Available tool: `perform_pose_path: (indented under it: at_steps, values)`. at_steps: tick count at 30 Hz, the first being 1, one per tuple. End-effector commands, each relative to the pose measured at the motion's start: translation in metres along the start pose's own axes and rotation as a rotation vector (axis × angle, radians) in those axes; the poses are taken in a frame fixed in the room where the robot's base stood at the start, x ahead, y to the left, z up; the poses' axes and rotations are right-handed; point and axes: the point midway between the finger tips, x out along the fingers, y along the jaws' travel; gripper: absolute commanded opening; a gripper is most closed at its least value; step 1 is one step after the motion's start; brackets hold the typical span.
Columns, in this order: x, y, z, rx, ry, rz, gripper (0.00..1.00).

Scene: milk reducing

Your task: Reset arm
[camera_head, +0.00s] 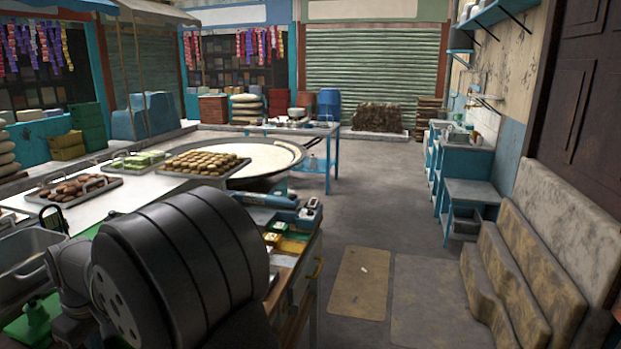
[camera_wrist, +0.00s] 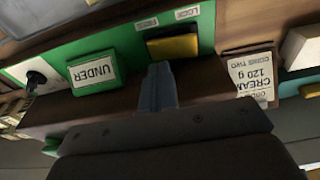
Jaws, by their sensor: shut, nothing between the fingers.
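My gripper (camera_wrist: 157,88) shows in the wrist view as a narrow grey-blue tip at the middle, shut with nothing in it. It is in front of a green panel (camera_wrist: 125,62) with a yellow block (camera_wrist: 172,47) and a white label reading "UNDER" (camera_wrist: 93,71). Whether the tip touches the panel I cannot tell. In the head view my dark, rounded arm link fills the lower left, and my gripper cannot be made out there.
A wide pan of milk (camera_head: 262,158) stands beyond the counter (camera_head: 125,192). Trays of round sweets (camera_head: 200,162) and brown pieces (camera_head: 75,187) lie on the counter. A "CREAM 120 g" card (camera_wrist: 250,75) is right of my gripper. Open floor (camera_head: 385,220) lies to the right.

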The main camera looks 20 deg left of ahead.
Motion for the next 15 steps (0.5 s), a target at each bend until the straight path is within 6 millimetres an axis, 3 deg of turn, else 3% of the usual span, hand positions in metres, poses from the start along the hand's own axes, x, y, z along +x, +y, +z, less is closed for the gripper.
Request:
perform_pose_path:
  at_steps: [6,15]
  values:
    - [0.023,0.000,0.004,0.000,-0.001,0.000,0.00]
    - [0.026,0.000,0.004,0.000,0.001,0.000,0.00]
